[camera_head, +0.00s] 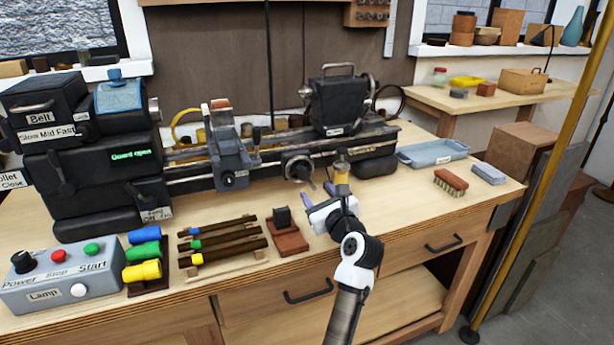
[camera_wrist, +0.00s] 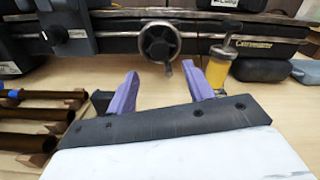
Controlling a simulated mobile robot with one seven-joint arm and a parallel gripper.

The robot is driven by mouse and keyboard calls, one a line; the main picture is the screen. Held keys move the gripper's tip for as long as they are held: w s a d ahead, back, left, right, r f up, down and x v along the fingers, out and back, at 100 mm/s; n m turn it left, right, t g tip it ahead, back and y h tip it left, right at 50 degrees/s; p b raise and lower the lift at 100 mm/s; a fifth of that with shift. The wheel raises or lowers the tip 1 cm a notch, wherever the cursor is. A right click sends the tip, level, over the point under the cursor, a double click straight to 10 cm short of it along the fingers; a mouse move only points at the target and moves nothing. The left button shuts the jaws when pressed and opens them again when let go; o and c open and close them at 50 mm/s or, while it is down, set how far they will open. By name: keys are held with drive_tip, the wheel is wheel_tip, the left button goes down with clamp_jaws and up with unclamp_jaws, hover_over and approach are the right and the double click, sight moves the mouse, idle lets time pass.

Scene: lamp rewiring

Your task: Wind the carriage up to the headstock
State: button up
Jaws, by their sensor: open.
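A small black lathe stands on the wooden bench. Its headstock (camera_head: 85,150) is at the left, with a sign reading "Guard open". The carriage (camera_head: 232,158) sits on the bed rails, a little right of the headstock with a gap between. A handwheel (camera_head: 299,166) with a crank handle is on the bed's front, right of the carriage; it also shows in the wrist view (camera_wrist: 159,42), its handle pointing down to the right. My gripper (camera_head: 318,193) is open and empty, in front of and below the handwheel. Its purple fingers (camera_wrist: 158,88) are apart, touching nothing visible.
A yellow oiler (camera_head: 341,172) stands just right of the handwheel. A dark block on a reddish base (camera_head: 289,238) and racked rods (camera_head: 215,246) lie left of my gripper. The control box (camera_head: 62,282) is front left. A brush (camera_head: 451,182) and blue tray (camera_head: 433,153) lie right.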

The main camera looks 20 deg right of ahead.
sight(305, 177)
drive_tip(key=w+p, duration=0.1)
drive_tip(key=w, duration=0.7)
drive_tip(key=shift+w+a, duration=0.15)
drive_tip(key=shift+w, duration=0.1)
drive_tip(key=c, duration=1)
drive_tip(key=shift+n, duration=0.4)
